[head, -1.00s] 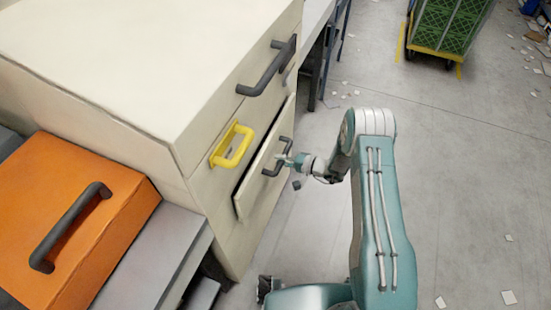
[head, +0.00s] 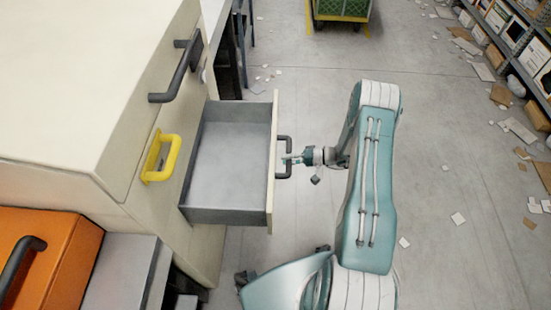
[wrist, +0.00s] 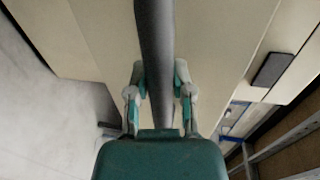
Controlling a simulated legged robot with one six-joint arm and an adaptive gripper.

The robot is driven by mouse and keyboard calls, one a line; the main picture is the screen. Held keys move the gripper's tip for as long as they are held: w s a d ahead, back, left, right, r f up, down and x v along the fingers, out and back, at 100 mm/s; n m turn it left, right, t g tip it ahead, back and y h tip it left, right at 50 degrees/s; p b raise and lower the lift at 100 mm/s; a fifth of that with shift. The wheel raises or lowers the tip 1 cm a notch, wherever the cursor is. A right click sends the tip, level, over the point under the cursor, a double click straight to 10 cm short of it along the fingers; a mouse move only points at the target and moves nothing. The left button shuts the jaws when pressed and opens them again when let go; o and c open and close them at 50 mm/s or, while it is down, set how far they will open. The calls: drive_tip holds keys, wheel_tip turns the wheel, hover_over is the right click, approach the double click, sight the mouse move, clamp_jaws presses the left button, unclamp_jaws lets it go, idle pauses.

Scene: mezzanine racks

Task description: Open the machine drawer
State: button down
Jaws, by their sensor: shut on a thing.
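The machine drawer (head: 222,160) stands well out of the cream cabinet (head: 150,215) in the head view. Its grey inside is empty. Its cream front panel (head: 272,165) carries a dark grey handle (head: 289,145). My gripper (head: 292,160) is shut on this handle from the right. In the wrist view the handle (wrist: 155,50) runs between the two fingers of my gripper (wrist: 159,100), with the cream front behind it. The finger contact faces are partly hidden by the handle.
A yellow handle (head: 160,158) and another dark handle (head: 178,70) are on the cabinet face beside the drawer. An orange box (head: 75,265) is at lower left. A green-crated cart (head: 341,10) and shelving (head: 515,35) stand far off. Littered floor (head: 440,150) is open to the right.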

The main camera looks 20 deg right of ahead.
drive_tip(key=shift+s+d+f, duration=0.15)
drive_tip(key=shift+s+f, duration=0.05)
drive_tip(key=shift+c, duration=2.4)
unclamp_jaws()
drive_tip(key=shift+w, duration=0.1)
drive_tip(key=shift+d+r, duration=0.15)
drive_tip(key=v, duration=1.1)
drive_tip(key=shift+d, duration=0.4)
